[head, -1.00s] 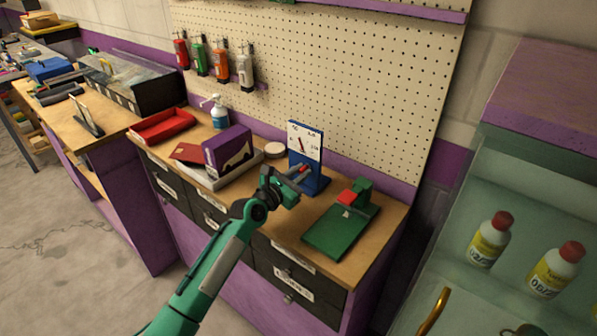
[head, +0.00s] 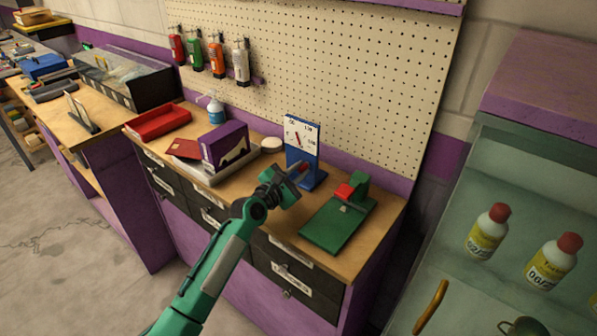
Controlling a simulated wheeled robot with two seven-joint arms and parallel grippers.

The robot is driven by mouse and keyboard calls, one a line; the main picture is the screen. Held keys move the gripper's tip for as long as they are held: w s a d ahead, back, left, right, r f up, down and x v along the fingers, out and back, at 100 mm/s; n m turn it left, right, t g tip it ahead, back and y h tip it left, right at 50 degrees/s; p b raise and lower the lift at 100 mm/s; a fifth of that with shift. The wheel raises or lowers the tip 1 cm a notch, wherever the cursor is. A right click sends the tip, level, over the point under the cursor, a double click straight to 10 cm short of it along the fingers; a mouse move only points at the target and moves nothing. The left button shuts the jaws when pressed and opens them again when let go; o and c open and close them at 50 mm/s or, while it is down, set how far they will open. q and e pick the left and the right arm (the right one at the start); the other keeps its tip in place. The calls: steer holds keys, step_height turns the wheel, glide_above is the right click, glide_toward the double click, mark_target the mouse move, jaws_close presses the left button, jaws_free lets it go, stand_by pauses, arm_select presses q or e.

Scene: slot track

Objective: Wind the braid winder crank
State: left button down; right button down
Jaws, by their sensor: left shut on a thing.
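A blue upright stand with a white dial face and a red pointer (head: 302,138), which I take to be the braid winder, stands at the back of the wooden worktop. My left gripper (head: 298,174) is just in front of its lower part, shut on a small red piece, apparently the crank handle (head: 304,167). The jaws and wrist hide most of the crank, so its angle is hard to tell. My right gripper is not in view.
A green board with a red block (head: 338,222) lies right of the stand. A purple box (head: 224,147), a white round lid (head: 271,145) and a red tray (head: 158,122) are to the left. A pegboard (head: 340,80) rises close behind.

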arm_select(q)
steer(key=c, duration=1.4)
jaws_free()
steer(key=shift+o, duration=0.2)
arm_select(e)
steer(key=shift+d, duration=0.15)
arm_select(q)
steer(key=b+v, duration=0.1)
steer(key=v, duration=1.2)
steer(key=shift+f, duration=0.1)
steer(key=shift+s+a, duration=0.2)
steer(key=shift+s, duration=0.2)
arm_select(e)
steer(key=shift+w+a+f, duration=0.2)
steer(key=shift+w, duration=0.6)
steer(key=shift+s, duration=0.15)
